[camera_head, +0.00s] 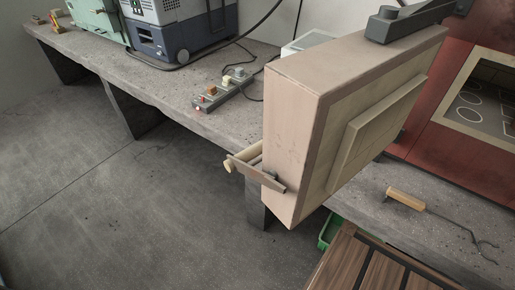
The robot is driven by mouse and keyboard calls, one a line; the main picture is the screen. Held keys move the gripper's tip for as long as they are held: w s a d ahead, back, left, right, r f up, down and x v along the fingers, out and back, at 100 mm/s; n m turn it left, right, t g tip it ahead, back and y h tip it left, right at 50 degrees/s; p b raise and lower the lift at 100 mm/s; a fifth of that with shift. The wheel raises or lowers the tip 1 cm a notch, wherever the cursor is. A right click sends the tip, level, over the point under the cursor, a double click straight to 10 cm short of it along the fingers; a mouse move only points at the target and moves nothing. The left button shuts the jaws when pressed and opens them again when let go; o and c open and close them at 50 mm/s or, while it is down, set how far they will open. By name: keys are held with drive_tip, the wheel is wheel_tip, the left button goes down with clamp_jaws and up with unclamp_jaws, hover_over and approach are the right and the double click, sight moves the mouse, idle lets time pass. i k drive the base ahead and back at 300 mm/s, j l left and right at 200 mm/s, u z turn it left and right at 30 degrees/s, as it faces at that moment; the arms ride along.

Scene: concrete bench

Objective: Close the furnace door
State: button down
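The furnace door (296,135) is a thick beige block with a lighter stepped inner face. It stands open, swung out over the front edge of the bench, with its inner face turned toward the red furnace (436,95) at the right. A dark grey hinge arm (412,20) runs from the door's top toward the upper right. A handle with a pale wooden grip (243,156) and a metal bracket sticks out from the door's outer side. The furnace front has a pale frame around a dark area with round shapes. My gripper is not in view.
The concrete bench (150,75) runs to the upper left. It bears a blue-grey machine (178,25), a green case (100,18) and a switch strip (222,92). Wooden-handled tongs (406,199) lie before the furnace. A slatted wooden top (375,268) stands below. The floor at left is clear.

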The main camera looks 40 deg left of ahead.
sight(330, 107)
drive_tip(key=l+u, duration=0.2)
drive_tip(key=u, duration=0.15)
drive_tip(key=l+u, duration=0.5)
drive_tip(key=u, duration=0.2)
